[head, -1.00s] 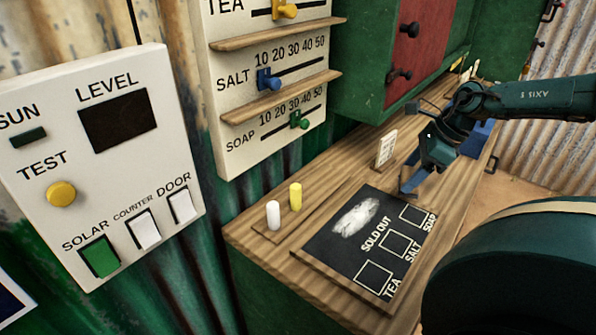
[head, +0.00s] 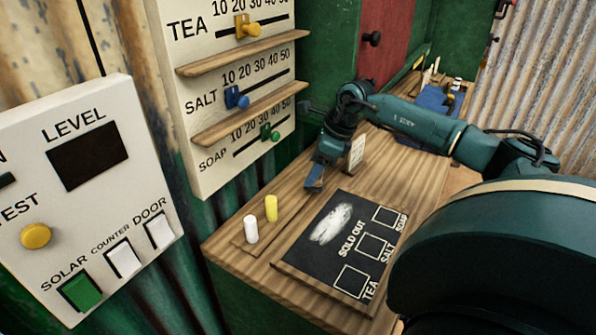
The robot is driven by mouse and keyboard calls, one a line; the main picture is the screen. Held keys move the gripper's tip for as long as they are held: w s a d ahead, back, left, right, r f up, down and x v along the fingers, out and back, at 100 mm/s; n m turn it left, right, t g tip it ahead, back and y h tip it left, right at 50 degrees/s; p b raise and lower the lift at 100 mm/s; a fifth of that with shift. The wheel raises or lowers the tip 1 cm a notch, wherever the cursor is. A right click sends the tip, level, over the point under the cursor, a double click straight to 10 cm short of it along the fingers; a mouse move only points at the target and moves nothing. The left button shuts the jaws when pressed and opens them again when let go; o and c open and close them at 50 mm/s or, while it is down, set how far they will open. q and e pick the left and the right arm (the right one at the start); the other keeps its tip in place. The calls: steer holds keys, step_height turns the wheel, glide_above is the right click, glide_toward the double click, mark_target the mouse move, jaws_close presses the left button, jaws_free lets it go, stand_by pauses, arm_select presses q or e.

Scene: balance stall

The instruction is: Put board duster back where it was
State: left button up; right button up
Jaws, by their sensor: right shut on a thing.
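My right gripper (head: 314,184) comes in from the right and points down at the far end of the thin wooden strip behind the chalkboard. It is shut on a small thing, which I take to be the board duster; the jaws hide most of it. The black chalkboard (head: 325,262) lies on the counter, with a white chalk smudge (head: 331,223), the words SOLD OUT and boxes for TEA, SALT and SOAP. A white chalk (head: 251,229) and a yellow chalk (head: 271,208) stand on the strip's near end. My left gripper is out of view.
A small white card (head: 357,152) stands close behind my right gripper. The slider panel (head: 205,112) with wooden ledges rises at the left of the counter (head: 228,250). A switch panel (head: 90,200) is further left. A blue mat (head: 436,98) lies at the back.

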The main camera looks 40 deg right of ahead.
steer(key=w+a, duration=0.2)
steer(key=w, duration=0.1)
steer(key=shift+a+r+p, duration=0.1)
steer(key=shift+a+p, duration=0.15)
steer(key=shift+p, duration=0.05)
steer(key=shift+f+p, duration=0.35)
steer(key=shift+f, duration=1.5)
steer(key=o, duration=0.6)
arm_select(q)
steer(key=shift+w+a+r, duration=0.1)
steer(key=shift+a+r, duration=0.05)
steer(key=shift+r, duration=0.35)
arm_select(e)
steer(key=o, duration=0.4)
steer(key=shift+r, duration=0.1)
